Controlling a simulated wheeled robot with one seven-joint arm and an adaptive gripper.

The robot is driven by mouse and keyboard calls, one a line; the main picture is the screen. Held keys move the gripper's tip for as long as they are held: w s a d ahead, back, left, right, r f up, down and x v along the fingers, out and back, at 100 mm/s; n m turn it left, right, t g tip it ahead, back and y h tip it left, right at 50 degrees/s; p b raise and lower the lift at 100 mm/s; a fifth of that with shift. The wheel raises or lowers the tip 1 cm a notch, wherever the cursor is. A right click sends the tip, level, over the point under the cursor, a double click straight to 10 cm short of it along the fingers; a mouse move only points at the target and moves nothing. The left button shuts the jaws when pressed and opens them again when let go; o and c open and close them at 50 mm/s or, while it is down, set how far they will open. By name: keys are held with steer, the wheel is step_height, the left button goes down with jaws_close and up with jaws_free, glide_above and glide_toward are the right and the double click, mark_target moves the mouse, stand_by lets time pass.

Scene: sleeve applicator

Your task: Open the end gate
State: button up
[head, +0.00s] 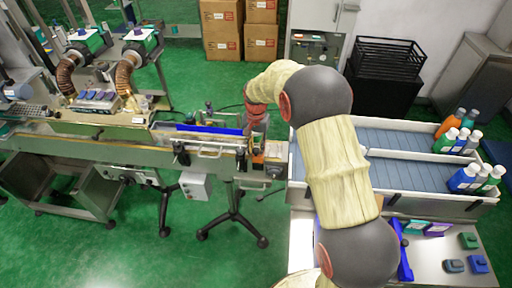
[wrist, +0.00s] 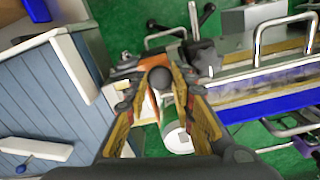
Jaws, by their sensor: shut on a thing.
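My gripper (head: 256,122) is at the right end of the narrow conveyor (head: 110,150), just above an orange upright part (head: 257,158) that looks like the end gate. In the wrist view, the fingers of my gripper (wrist: 158,76) close around a dark round knob (wrist: 160,78). Orange pieces of the gate (wrist: 177,54) show behind and beside the knob. The fingers hide much of the gate, so I cannot tell how far it stands open or shut. A white, green-edged round thing (wrist: 178,137) shows below, between the fingers.
A blue-slatted, white-walled table (head: 440,178) lies to the right, with several bottles (head: 464,178) at its far end. Metal rails (wrist: 270,40) and a blue strip (wrist: 270,104) run close to my gripper.

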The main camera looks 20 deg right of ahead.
jaws_close()
steer(key=s+a+p, duration=0.1)
steer(key=s+a, duration=0.2)
steer(key=s, duration=0.4)
steer(key=shift+s, duration=0.2)
steer(key=o, duration=0.7)
jaws_free()
steer(key=shift+r, duration=0.1)
